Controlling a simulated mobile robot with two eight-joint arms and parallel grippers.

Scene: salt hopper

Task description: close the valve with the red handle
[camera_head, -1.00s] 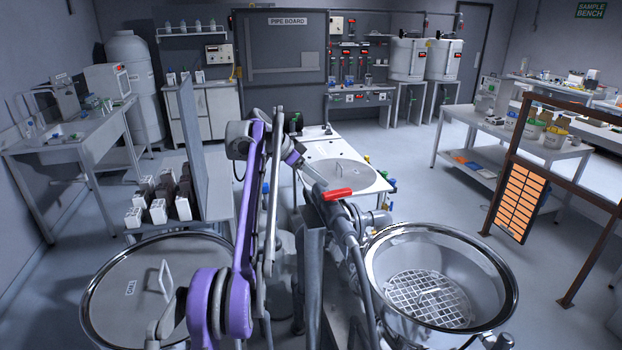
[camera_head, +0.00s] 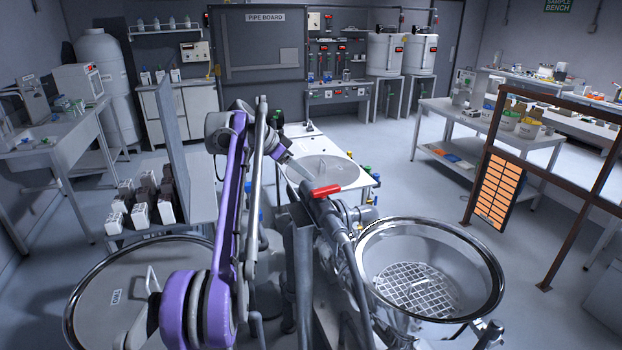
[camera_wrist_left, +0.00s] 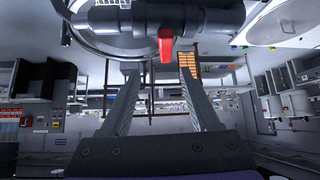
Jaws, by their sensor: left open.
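The valve's red handle (camera_head: 326,191) sits on the grey metal pipework, left of the hopper, and lies roughly crosswise in the head view. My left gripper (camera_head: 302,172) is just behind and left of the handle, angled down toward it. In the left wrist view the two open fingers (camera_wrist_left: 161,74) point at the red handle (camera_wrist_left: 165,44), which shows between and just beyond the fingertips. I see no grip on it, and whether a finger touches it is not clear. My right gripper is not in view.
An open steel hopper (camera_head: 430,225) with a grid inside stands right of the pipework. A lidded round vessel (camera_head: 85,305) is at lower left. A grey post (camera_head: 303,265) rises in front of the valve. A white table (camera_head: 300,143) stands behind.

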